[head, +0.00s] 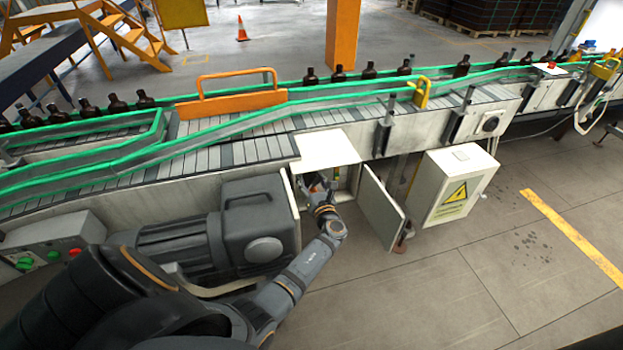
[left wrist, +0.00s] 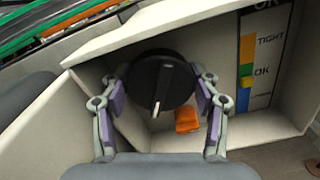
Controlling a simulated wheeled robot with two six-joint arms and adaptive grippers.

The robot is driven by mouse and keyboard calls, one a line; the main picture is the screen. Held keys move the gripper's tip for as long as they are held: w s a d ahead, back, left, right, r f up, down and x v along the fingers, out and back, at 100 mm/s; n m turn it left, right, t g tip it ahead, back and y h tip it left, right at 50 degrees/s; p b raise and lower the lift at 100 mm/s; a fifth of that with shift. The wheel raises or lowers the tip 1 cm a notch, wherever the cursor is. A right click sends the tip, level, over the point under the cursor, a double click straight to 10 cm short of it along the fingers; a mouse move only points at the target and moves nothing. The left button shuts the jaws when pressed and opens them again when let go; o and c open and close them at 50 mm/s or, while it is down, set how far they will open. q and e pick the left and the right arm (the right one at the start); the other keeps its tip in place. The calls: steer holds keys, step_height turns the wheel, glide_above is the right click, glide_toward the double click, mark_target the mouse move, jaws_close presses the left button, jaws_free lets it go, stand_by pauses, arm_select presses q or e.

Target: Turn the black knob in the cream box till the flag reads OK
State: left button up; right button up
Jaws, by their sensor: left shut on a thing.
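The cream box (head: 325,150) is below the conveyor, with its door (head: 381,208) swung open to the right. In the left wrist view the round black knob (left wrist: 178,88) sits inside the box, with a pale line on its face pointing down. My left gripper (left wrist: 161,96) has a finger on each side of the knob and is shut on it. In the head view this gripper (head: 321,190) reaches into the box and hides the knob. A gauge (left wrist: 264,60) right of the knob reads TIGHT above OK. A small orange flag (left wrist: 246,82) is at about the OK mark, slightly low.
An orange block (left wrist: 187,120) lies below the knob. A grey motor housing (head: 262,215) stands close left of the box. A cabinet with a warning sign (head: 452,187) is right of the door.

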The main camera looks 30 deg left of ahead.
mark_target(313, 183)
arm_select(q)
steer(key=shift+r, duration=0.2)
steer(key=o, duration=0.8)
steer(key=shift+a, duration=0.1)
steer(key=shift+o, duration=0.4)
steer(key=shift+w+f, duration=0.1)
steer(key=shift+f, duration=0.05)
steer(key=v, duration=0.7)
steer(key=shift+s+d, duration=0.2)
steer(key=shift+f, duration=0.1)
